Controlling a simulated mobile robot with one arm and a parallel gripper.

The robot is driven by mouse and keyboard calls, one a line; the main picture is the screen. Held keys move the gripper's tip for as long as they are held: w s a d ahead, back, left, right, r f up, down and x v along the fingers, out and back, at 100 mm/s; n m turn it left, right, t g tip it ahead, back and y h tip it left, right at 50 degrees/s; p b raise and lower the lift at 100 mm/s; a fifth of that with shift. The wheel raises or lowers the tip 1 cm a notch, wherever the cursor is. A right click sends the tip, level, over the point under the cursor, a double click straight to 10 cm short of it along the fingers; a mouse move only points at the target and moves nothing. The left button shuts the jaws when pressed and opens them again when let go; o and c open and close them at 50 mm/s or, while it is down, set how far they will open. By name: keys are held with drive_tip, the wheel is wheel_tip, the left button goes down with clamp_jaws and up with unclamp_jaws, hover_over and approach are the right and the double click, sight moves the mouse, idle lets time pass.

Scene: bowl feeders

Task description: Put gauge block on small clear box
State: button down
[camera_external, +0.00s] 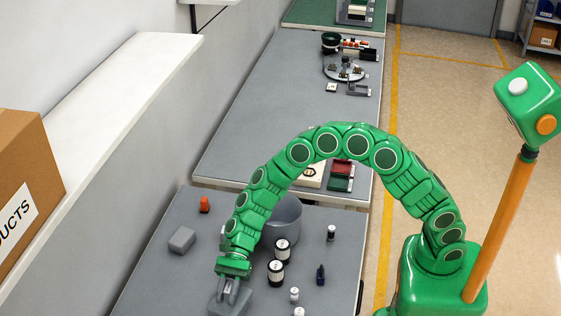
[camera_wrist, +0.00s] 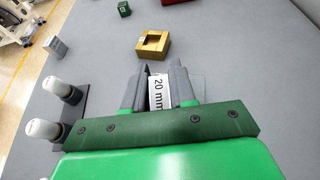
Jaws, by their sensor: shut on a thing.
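My gripper (camera_wrist: 160,88) is shut on the gauge block (camera_wrist: 160,93), a pale block marked "20 mm" that stands between the two dark grey fingers in the wrist view. A faint transparent outline, which looks like the small clear box (camera_wrist: 199,84), shows just beyond the right finger. The finger hides part of it, and I cannot tell whether the block touches it. In the external view my gripper (camera_external: 230,290) points down low over the near grey table, at a grey object (camera_external: 222,306) near the bottom edge. The gauge block and clear box cannot be made out there.
A brass-coloured square frame (camera_wrist: 153,45) lies ahead, with a green cube (camera_wrist: 124,9) farther off. Two white-capped pegs (camera_wrist: 60,88) stand at left. In the external view a grey bowl (camera_external: 282,222), black-and-white cylinders (camera_external: 276,273) and a dark blue bottle (camera_external: 320,275) stand right of the gripper.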

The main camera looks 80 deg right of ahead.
drive_tip(key=shift+f, duration=0.1)
drive_tip(key=c, duration=0.9)
unclamp_jaws()
drive_tip(key=shift+d, duration=0.1)
drive_tip(key=v, duration=1.2)
drive_tip(key=shift+r, duration=0.2)
